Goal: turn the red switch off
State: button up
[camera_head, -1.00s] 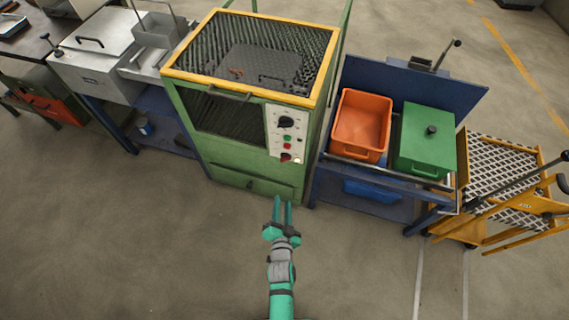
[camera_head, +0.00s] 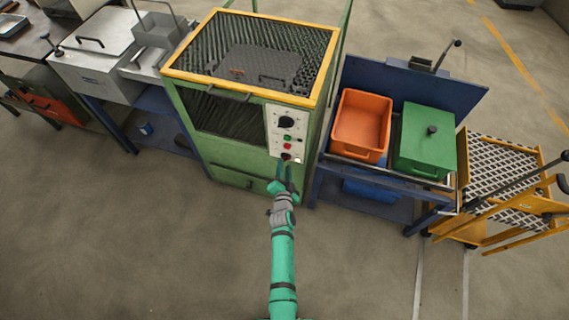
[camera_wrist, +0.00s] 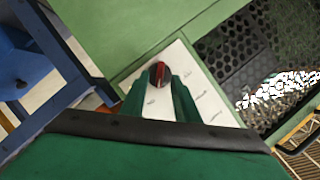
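The red switch (camera_wrist: 160,75) is a round knob with a dark face on a white control panel (camera_wrist: 155,103) in the wrist view. In the head view the panel (camera_head: 273,125) is on the front right of a green furnace (camera_head: 232,150), and the switch (camera_head: 286,156) is low on it. My gripper (camera_head: 284,168) is just below the switch in the head view. In the wrist view my gripper's two green fingers (camera_wrist: 158,86) are apart, with the knob showing between and just beyond their tips. I cannot tell whether they touch it.
A black dial (camera_head: 286,122) and small buttons sit above the switch. To the right, a blue bench holds an orange bin (camera_head: 361,124) and a green lidded box (camera_head: 426,140). A yellow cart (camera_head: 500,185) stands farther right. The floor in front is clear.

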aim_at(285, 160)
jog(key=shift+x, duration=1.45)
jog(key=shift+c, duration=0.3)
grip_shut()
